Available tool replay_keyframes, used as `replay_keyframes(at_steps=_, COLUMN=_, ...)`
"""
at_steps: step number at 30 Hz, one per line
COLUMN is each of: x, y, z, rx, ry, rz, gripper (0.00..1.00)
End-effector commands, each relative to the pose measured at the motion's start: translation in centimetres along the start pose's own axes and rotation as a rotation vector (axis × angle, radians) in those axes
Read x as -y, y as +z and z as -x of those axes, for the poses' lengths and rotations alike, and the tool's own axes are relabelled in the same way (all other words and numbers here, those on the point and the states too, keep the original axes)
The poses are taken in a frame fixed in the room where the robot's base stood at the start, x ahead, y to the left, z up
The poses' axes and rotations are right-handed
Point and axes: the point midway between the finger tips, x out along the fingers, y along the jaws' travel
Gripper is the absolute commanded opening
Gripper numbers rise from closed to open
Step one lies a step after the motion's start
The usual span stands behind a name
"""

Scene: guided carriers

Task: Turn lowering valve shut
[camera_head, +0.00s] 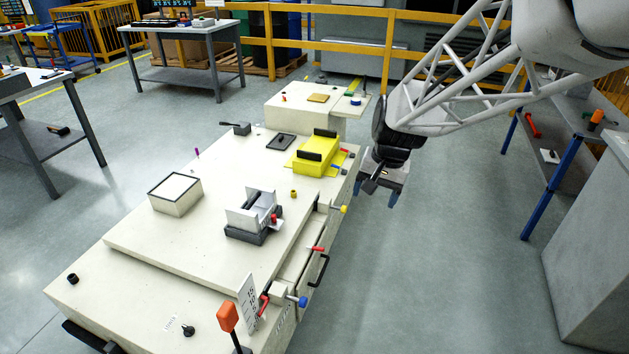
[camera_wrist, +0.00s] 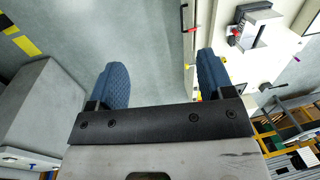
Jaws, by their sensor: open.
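My gripper (camera_head: 379,194) hangs over the floor just right of the cream carrier (camera_head: 160,243), fingers pointing down. It is open and empty; its blue fingers stand wide apart in the wrist view (camera_wrist: 158,62). Along the carrier's right side are a yellow knob (camera_head: 343,209), a red handle (camera_head: 317,249) and a blue knob (camera_head: 302,301) with a red lever (camera_head: 264,304) beside it. I cannot tell which of these is the lowering valve. The yellow knob is nearest my gripper, apart from it. No fitting lies between the fingers.
On the carrier stand a yellow block (camera_head: 315,158), a grey clamp-like fixture (camera_head: 252,215) and a square box (camera_head: 175,194). A black handle (camera_head: 319,270) sticks out at its side. A grey cabinet (camera_head: 596,250) stands at right. The floor between is clear.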

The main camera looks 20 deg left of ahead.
Motion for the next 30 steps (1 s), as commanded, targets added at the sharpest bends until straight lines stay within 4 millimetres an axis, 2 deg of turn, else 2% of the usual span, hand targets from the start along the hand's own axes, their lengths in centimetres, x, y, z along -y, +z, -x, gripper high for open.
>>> replay_keyframes(at_steps=1, x=1.3, y=-0.6, z=-0.9, rx=0.011, ry=-0.001, rz=0.004, gripper=0.74)
replay_keyframes(at_steps=6, x=4.9, y=-2.1, z=-3.8, rx=0.041, ry=-0.006, rz=0.002, gripper=0.74)
replay_keyframes(at_steps=15, x=11.8, y=-4.1, z=-9.6, rx=0.093, ry=-0.009, rz=0.001, gripper=0.74)
replay_keyframes(at_steps=24, x=18.6, y=-4.8, z=-16.2, rx=0.145, ry=-0.005, rz=-0.005, gripper=0.74)
replay_keyframes(at_steps=30, x=23.1, y=-4.6, z=-21.1, rx=0.179, ry=0.002, rz=-0.008, gripper=0.74)
